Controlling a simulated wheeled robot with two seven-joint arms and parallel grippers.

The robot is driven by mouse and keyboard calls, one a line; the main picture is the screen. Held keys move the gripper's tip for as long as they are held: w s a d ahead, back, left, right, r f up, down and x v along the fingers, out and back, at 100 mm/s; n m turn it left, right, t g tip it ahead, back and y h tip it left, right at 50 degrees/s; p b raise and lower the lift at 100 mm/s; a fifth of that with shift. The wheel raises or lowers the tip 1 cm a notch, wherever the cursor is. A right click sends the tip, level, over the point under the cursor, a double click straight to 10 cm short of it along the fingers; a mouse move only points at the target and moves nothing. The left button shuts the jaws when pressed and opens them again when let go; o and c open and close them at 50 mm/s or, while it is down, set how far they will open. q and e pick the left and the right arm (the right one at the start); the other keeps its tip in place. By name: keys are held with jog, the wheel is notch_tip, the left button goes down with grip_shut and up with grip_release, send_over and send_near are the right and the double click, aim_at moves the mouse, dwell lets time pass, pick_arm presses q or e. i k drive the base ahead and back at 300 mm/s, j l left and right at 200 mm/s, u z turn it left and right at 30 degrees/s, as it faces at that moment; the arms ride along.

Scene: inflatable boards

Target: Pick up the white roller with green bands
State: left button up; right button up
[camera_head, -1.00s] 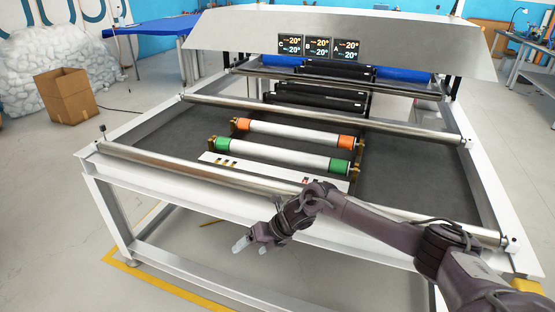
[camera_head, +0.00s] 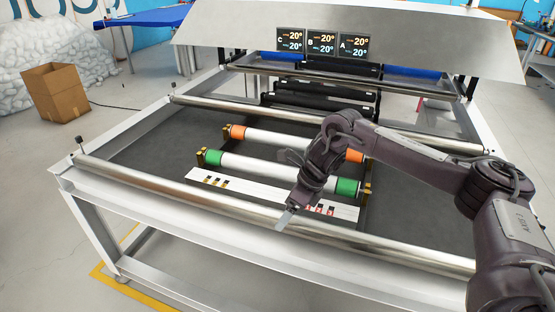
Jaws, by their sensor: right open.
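The white roller with green bands (camera_head: 255,167) lies across brackets on the machine bed, its green ends at left and right. Behind it lies a similar white roller with orange bands (camera_head: 275,138), partly hidden by my right arm. My right gripper (camera_head: 284,188) is open and empty. It hangs over the front of the bed; one finger shows low near the front metal roller and the other near the green-banded roller, overlapping it in view. I cannot tell whether it touches. My left gripper is out of view.
A long metal roller (camera_head: 180,194) runs along the machine's front edge, with a white label strip (camera_head: 250,195) just behind it. Black rollers (camera_head: 320,98) sit farther back under a hood with temperature displays (camera_head: 321,42). A cardboard box (camera_head: 58,92) stands on the floor at left.

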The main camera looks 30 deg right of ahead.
aim_at(335, 185)
jog(key=i+l, duration=0.65)
jog(key=i, duration=0.15)
